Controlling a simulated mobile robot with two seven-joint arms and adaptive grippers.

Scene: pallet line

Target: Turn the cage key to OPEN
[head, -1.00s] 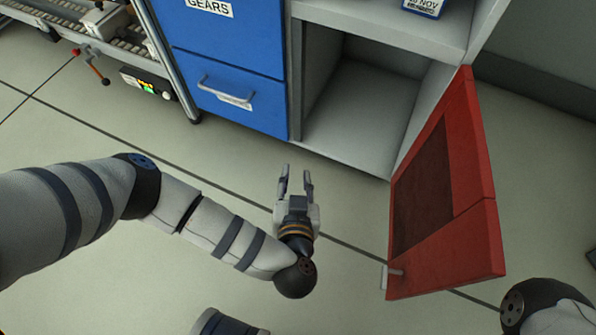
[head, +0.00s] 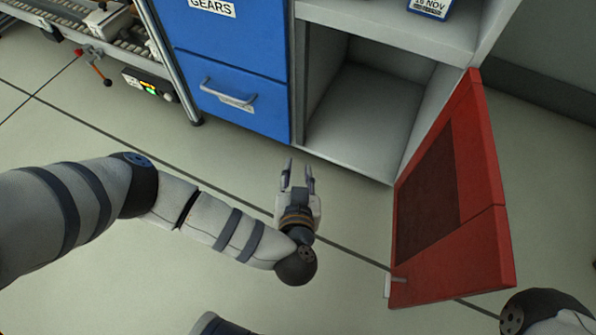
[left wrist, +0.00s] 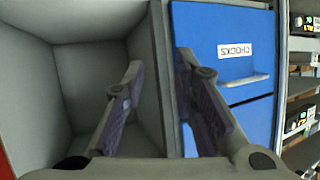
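No cage key and no OPEN marking can be made out in either view. My left gripper (head: 297,172) is open and empty over the floor, in front of the cabinet. In the left wrist view its two fingers stand apart with nothing between them; behind them are an empty grey compartment (left wrist: 85,80) and a blue drawer front (left wrist: 225,40). My right gripper is not in view; only a dark joint of my right arm shows at the bottom right of the head view.
A red door (head: 490,235) with a dark panel and a small pale handle (head: 388,285) stands swung open at right. Blue drawers (head: 235,100) stand left of the open compartment (head: 365,110). A conveyor (head: 110,25) is at upper left. The floor is clear.

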